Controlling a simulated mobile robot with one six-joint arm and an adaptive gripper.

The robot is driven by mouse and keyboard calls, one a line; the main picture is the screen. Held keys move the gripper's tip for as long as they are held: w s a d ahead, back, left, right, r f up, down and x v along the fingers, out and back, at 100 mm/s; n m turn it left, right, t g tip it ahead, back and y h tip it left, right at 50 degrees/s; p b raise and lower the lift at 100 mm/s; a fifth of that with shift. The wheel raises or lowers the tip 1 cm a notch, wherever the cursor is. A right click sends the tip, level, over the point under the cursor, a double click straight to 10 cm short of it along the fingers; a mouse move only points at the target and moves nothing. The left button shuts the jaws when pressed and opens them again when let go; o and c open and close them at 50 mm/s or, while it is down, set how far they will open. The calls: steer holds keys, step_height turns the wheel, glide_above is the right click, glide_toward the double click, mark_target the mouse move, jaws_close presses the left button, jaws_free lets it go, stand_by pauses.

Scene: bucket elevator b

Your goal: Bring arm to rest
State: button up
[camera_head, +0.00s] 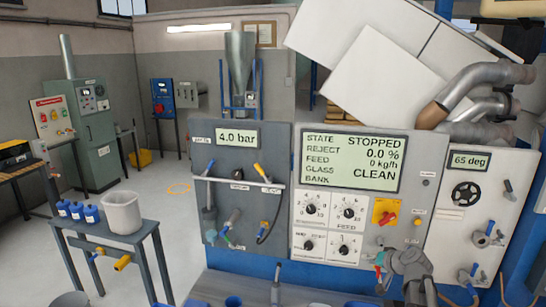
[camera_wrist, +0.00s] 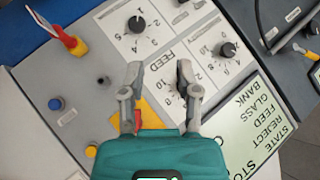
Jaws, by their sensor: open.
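My gripper (camera_wrist: 159,68) shows in the wrist view with its two grey fingers apart and nothing between the tips. It faces the control panel (camera_wrist: 112,72), which appears turned, with black feed knobs on both sides of the fingers. The gripper body hides part of a yellow plate (camera_wrist: 150,116). In the head view the same panel (camera_head: 310,262) stands at centre right, its screen reading STOPPED, 0.0 % and CLEAN. A yellow switch plate with a red handle (camera_head: 385,211) sits right of the knobs. I cannot tell the distance from fingertips to panel.
A grey panel reading 4.0 bar (camera_head: 237,138) with handles and a hose stands left. A panel with a black handwheel (camera_head: 466,194) and valves is on the right, below large pipes (camera_head: 480,90). A side table (camera_head: 105,237) holds a bucket and blue bottles. Floor beyond is open.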

steer(key=s+a+f+n+g+h+b, duration=0.1)
steer(key=s+a+f+g+h+b, duration=0.1)
steer(key=s+a+f+g+b, duration=0.2)
steer(key=s+a+f+n+g+h+b, duration=0.2)
steer(key=s+a+f+g, duration=0.4)
steer(key=s+a+f, duration=0.5)
steer(key=s+f+h+b, duration=0.1)
steer(key=s+f+b, duration=0.1)
steer(key=s, duration=0.2)
steer(key=shift+s+a+f+n, duration=0.15)
steer(key=shift+s+n, duration=0.15)
steer(key=shift+s, duration=0.05)
steer(key=shift+w, duration=0.1)
stand_by(1.7)
steer(key=w+d+r+m+t+y+p, duration=0.5)
steer(key=w+d+r+m+t+p, duration=0.5)
steer(key=w+d+r+m, duration=0.75)
steer(key=d+r+m+t+h+p, duration=0.2)
steer(key=d+r+m, duration=0.4)
steer(key=d, duration=0.4)
steer(key=d+r+m+t+h+p, duration=0.2)
steer(key=d+r+m, duration=0.4)
steer(key=d, duration=0.5)
steer(key=d+r+m+t+h+p, duration=0.2)
steer(key=d+r+m+h, duration=0.3)
steer(key=d, duration=0.5)
steer(key=shift+w+d+r+m+t+p, duration=0.15)
steer(key=shift+w+r+m+t+p, duration=0.25)
steer(key=shift+m+t, duration=0.35)
